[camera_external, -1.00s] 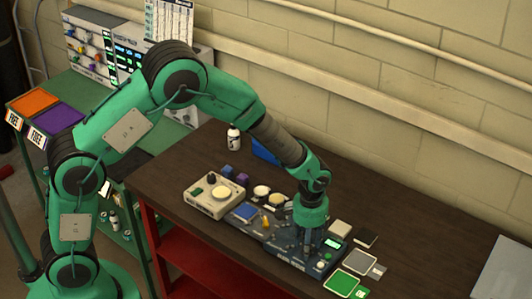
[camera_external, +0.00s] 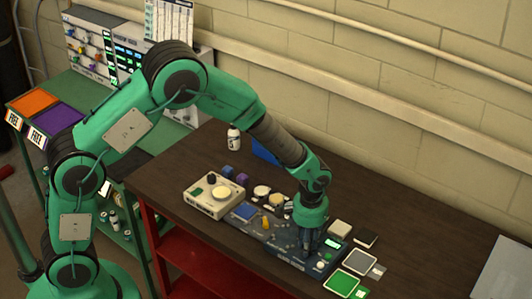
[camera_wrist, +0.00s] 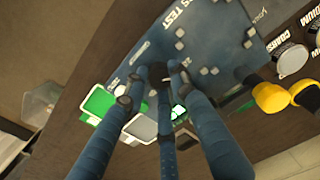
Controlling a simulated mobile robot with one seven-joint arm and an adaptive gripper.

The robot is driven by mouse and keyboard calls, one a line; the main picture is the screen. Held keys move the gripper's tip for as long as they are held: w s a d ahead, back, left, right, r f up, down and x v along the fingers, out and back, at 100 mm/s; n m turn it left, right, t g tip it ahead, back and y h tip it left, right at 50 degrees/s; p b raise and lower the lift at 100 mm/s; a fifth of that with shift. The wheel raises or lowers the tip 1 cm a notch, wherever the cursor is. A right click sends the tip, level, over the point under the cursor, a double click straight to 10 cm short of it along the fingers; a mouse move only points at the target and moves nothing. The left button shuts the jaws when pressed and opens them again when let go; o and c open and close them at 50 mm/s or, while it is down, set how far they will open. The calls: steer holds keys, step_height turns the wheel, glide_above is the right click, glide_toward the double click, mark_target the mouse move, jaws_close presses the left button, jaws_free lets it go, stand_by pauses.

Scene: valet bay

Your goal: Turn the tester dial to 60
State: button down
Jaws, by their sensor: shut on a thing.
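The blue tester panel (camera_external: 276,241) lies on the dark bench, and its lettered face (camera_wrist: 205,38) with scale figures such as 20 and 40 shows in the wrist view. My gripper (camera_external: 309,250) points down onto the panel's right part. In the wrist view its three blue fingers (camera_wrist: 155,85) are closed in around the spot beside the scale. Only a small dark bit of the tester dial (camera_wrist: 164,72) shows between the fingertips. The rest of the dial and its pointer are hidden, so its setting cannot be read.
A green pad (camera_external: 341,283) and a grey pad (camera_external: 360,262) lie right of the panel. A cream device (camera_external: 207,203) stands left. The bench's right part (camera_external: 430,245) is clear.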

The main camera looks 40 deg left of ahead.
steer(key=m, duration=1)
steer(key=shift+m, duration=0.4)
stand_by(0.4)
steer(key=c, duration=1.4)
jaws_free()
steer(key=shift+c, duration=0.2)
step_height(320, 180, up, 12)
